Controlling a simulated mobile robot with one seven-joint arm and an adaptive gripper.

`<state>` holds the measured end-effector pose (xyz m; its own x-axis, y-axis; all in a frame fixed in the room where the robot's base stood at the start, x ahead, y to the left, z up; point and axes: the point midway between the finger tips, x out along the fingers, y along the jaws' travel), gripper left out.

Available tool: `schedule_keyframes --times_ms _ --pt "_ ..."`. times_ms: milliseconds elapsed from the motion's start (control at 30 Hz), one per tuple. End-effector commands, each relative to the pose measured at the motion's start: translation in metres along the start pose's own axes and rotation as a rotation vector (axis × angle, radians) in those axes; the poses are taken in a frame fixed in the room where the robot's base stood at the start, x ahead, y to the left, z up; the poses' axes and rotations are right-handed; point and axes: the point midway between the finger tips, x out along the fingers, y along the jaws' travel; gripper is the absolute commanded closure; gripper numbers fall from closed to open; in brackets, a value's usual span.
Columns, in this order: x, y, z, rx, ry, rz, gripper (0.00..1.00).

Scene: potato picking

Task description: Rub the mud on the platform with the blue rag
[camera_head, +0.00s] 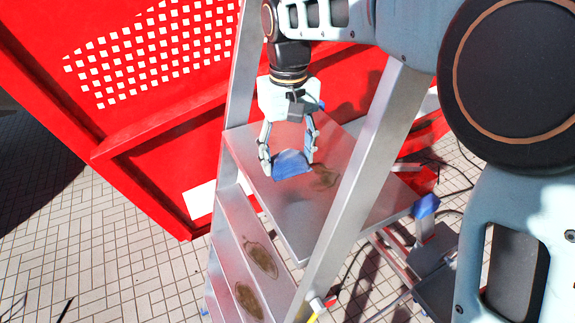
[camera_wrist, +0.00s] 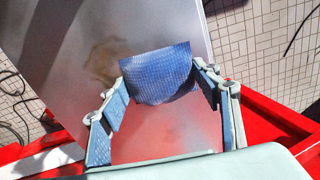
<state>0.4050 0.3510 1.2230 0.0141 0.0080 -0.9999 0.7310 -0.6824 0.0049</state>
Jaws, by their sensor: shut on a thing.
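The blue rag (camera_head: 290,164) is between the fingers of my gripper (camera_head: 288,160), low over the metal platform (camera_head: 290,218) of a stepladder. My gripper is shut on it and points down. A brown mud stain (camera_head: 324,176) lies on the platform just right of the rag. In the wrist view the rag (camera_wrist: 158,75) spans between the two fingertips (camera_wrist: 158,85), and the mud (camera_wrist: 101,62) shows to its left, partly beside the rag's edge. I cannot tell whether the rag touches the platform.
The ladder rail (camera_head: 372,150) rises in front of the platform's right side. Lower steps carry more brown stains (camera_head: 262,259). A red perforated panel (camera_head: 150,60) stands behind. Cables and metal frames lie on the tiled floor at right.

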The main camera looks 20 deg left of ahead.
Motion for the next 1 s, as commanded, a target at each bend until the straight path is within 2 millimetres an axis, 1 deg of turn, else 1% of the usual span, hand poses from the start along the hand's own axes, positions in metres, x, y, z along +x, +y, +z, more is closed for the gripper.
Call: schedule_keyframes --times_ms 100,400,567,733,833,1000 --pt "-0.004 0.001 0.0 0.001 0.0 0.001 0.81" --pt "-0.006 0.001 0.0 0.002 0.002 0.001 0.81" --pt "-0.016 0.002 -0.001 0.002 0.005 0.002 0.81" --pt "-0.031 0.002 -0.001 0.002 0.004 0.002 0.81" --pt "-0.035 0.002 -0.001 0.002 0.004 0.002 0.81" --pt "-0.035 0.002 -0.001 0.002 0.003 0.002 0.81"
